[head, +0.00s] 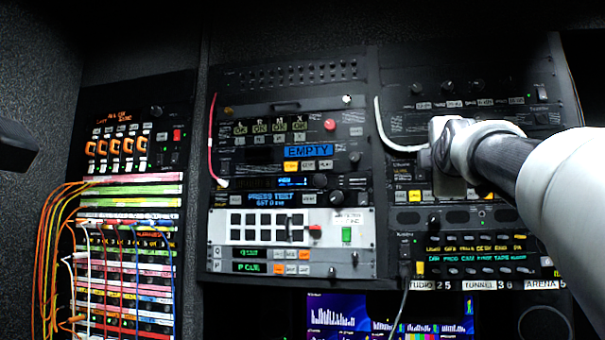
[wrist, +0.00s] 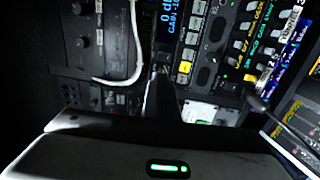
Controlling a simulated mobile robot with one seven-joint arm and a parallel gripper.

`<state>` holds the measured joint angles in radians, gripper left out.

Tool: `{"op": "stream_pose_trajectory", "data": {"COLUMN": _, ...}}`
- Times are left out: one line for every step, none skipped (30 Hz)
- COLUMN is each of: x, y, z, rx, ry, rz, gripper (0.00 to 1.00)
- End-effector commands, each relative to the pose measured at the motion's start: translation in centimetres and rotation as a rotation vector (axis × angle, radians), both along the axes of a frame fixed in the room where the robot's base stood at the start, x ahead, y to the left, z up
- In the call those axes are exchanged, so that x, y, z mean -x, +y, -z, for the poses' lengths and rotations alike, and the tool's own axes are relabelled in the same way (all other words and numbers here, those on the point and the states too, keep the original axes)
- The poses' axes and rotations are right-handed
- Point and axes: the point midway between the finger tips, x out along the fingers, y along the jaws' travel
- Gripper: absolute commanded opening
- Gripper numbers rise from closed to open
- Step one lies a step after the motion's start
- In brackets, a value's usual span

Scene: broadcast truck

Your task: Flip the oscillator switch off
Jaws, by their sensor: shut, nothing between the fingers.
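My gripper (head: 440,148) is at the right-hand rack (head: 470,60) in the head view, its arm coming in from the right. In the wrist view its dark fingers (wrist: 159,72) are together and empty, pointing at the rack face beside a blue-lit display (wrist: 169,22). The tips are close to the panel; I cannot tell whether they touch it. No label that I can read marks the oscillator switch, so I cannot tell which control it is. The hand and arm hide part of the right rack in the head view.
A white cable (head: 386,135) loops into the right rack near my gripper and also shows in the wrist view (wrist: 136,55). The middle rack (head: 290,90) holds several lit units. Orange cables (head: 55,235) hang at the left patch bay. Lit screens (head: 340,315) stand below.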

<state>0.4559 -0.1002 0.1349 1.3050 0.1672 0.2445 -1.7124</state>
Motion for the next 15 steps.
{"op": "stream_pose_trajectory", "data": {"x": 0.0, "y": -0.1, "z": 0.0, "rx": 0.002, "ry": 0.002, "rz": 0.002, "gripper": 0.00}}
{"op": "stream_pose_trajectory", "data": {"x": 0.0, "y": -0.1, "z": 0.0, "rx": 0.003, "ry": 0.002, "rz": 0.002, "gripper": 0.00}}
{"op": "stream_pose_trajectory", "data": {"x": 0.0, "y": -0.1, "z": 0.1, "rx": 0.003, "ry": 0.002, "rz": 0.002, "gripper": 0.00}}
{"op": "stream_pose_trajectory", "data": {"x": 0.0, "y": -0.1, "z": 0.1, "rx": 0.003, "ry": 0.002, "rz": 0.002, "gripper": 0.00}}
{"op": "stream_pose_trajectory", "data": {"x": 0.0, "y": -0.1, "z": 0.1, "rx": 0.003, "ry": 0.002, "rz": 0.002, "gripper": 0.00}}
{"op": "stream_pose_trajectory", "data": {"x": 0.0, "y": -0.1, "z": 0.1, "rx": 0.003, "ry": 0.003, "rz": 0.001, "gripper": 0.00}}
{"op": "stream_pose_trajectory", "data": {"x": 0.0, "y": -0.1, "z": 0.1, "rx": 0.003, "ry": 0.003, "rz": 0.001, "gripper": 0.00}}
{"op": "stream_pose_trajectory", "data": {"x": 0.0, "y": -0.1, "z": 0.1, "rx": 0.002, "ry": 0.003, "rz": 0.001, "gripper": 0.00}}
{"op": "stream_pose_trajectory", "data": {"x": 0.0, "y": -0.1, "z": 0.1, "rx": 0.002, "ry": 0.003, "rz": 0.001, "gripper": 0.00}}
{"op": "stream_pose_trajectory", "data": {"x": 0.0, "y": -0.1, "z": 0.1, "rx": 0.002, "ry": 0.003, "rz": 0.001, "gripper": 0.00}}
{"op": "stream_pose_trajectory", "data": {"x": -0.1, "y": -0.1, "z": 0.0, "rx": 0.002, "ry": 0.003, "rz": 0.001, "gripper": 0.00}}
{"op": "stream_pose_trajectory", "data": {"x": -0.3, "y": -0.2, "z": 0.0, "rx": 0.002, "ry": 0.004, "rz": 0.001, "gripper": 0.00}}
{"op": "stream_pose_trajectory", "data": {"x": -0.5, "y": -0.2, "z": -0.1, "rx": 0.003, "ry": 0.004, "rz": 0.001, "gripper": 0.00}}
{"op": "stream_pose_trajectory", "data": {"x": -0.7, "y": -0.3, "z": -0.2, "rx": 0.003, "ry": 0.005, "rz": 0.001, "gripper": 0.00}}
{"op": "stream_pose_trajectory", "data": {"x": -1.2, "y": -0.4, "z": -0.3, "rx": 0.003, "ry": 0.005, "rz": 0.001, "gripper": 0.00}}
